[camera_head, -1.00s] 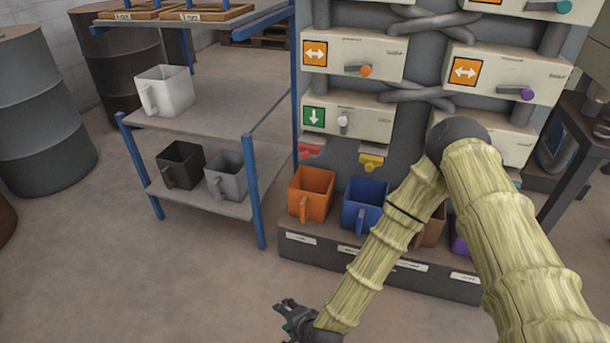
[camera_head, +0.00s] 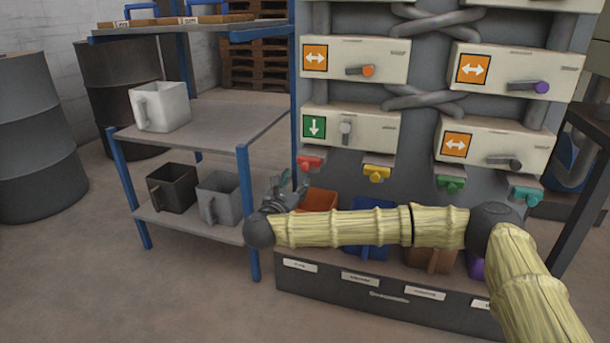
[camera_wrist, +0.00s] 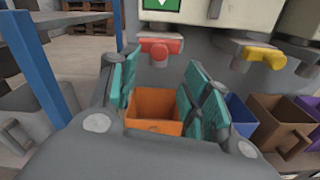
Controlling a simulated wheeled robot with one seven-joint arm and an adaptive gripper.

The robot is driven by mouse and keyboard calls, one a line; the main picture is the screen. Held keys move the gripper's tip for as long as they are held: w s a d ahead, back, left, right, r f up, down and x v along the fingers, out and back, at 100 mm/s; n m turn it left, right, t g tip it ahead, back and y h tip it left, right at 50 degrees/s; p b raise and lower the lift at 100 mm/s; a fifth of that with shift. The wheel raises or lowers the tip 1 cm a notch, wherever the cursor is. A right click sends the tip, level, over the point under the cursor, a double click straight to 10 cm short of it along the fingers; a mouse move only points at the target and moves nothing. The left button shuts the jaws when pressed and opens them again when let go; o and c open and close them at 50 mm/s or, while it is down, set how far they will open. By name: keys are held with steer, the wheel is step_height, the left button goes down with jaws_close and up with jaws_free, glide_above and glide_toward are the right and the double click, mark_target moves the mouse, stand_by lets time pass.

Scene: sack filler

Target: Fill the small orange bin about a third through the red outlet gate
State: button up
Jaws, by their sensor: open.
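The small orange bin (camera_head: 318,200) stands on the machine's base ledge below the red outlet gate (camera_head: 309,163). My arm hides its lower part in the head view. In the wrist view the orange bin (camera_wrist: 153,108) shows between my fingers, its open top facing up and no fill visible in it. The red gate (camera_wrist: 160,47) is above and behind it in that view. My gripper (camera_head: 290,185) is raised at the bin's left side in the head view. In the wrist view its teal-padded fingers (camera_wrist: 160,95) are spread apart and hold nothing.
A blue bin (camera_head: 370,215), a brown bin (camera_head: 428,258) and a purple bin (camera_head: 476,265) stand to the right. A yellow gate (camera_head: 376,173) is beside the red one. A blue-legged shelf (camera_head: 245,200) with a grey bin (camera_head: 218,198) stands close left of my gripper.

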mark_target(304, 168)
steer(key=b+x, duration=0.4)
steer(key=x, duration=0.5)
steer(key=shift+f, duration=0.15)
steer(key=shift+w+d, duration=0.15)
steer(key=shift+w, duration=0.55)
jaws_close()
